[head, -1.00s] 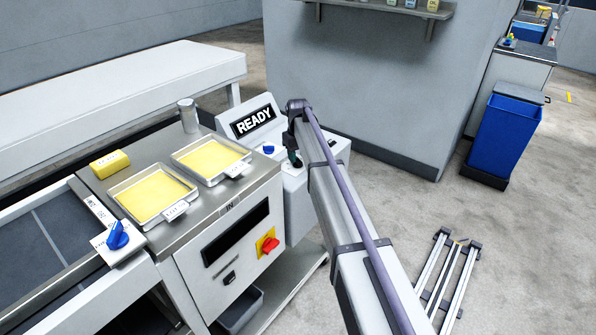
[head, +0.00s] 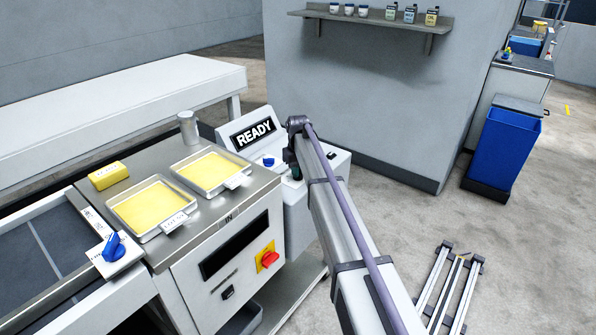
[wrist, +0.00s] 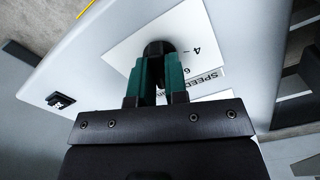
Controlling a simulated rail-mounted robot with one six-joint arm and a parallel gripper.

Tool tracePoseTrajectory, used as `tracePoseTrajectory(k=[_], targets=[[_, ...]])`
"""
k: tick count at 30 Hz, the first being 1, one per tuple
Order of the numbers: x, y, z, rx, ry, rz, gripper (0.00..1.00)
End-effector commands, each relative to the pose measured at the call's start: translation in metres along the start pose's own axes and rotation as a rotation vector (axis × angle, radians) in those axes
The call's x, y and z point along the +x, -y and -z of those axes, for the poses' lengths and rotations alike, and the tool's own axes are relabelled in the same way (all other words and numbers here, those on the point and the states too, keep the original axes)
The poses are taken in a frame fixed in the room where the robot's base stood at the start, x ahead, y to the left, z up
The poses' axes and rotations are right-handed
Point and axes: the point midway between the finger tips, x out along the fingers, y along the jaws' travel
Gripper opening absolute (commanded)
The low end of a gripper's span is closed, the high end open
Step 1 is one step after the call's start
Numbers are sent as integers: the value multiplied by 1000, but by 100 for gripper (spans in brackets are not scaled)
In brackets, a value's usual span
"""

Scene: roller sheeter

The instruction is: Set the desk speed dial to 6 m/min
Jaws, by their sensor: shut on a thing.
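My gripper (wrist: 158,72) is shut on a black round dial (wrist: 158,49) on the desk panel, in the wrist view. The dial sits on a white plate (wrist: 126,42) marked SPEED, with a 4 and a 6 readable to the right of the dial. The dial's pointer is hidden by my fingers, so I cannot tell its setting. In the head view my arm reaches to the white desk (head: 298,208) beside the READY sign (head: 251,134), and it hides the dial.
A blue knob (head: 268,162) stands on the desk left of my arm. A black switch (wrist: 60,100) is on the panel. Two trays of yellow sheet (head: 210,171) lie on the steel top. A red switch (head: 268,258) is on the front.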

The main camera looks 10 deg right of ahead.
Motion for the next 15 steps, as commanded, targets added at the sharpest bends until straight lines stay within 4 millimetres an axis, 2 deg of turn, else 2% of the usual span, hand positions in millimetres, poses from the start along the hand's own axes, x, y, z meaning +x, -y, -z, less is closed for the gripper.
tracePoseTrajectory(k=[8,15], targets=[[0,0,0,-66,0,1,0],[0,0,0,-222,0,2,0]])
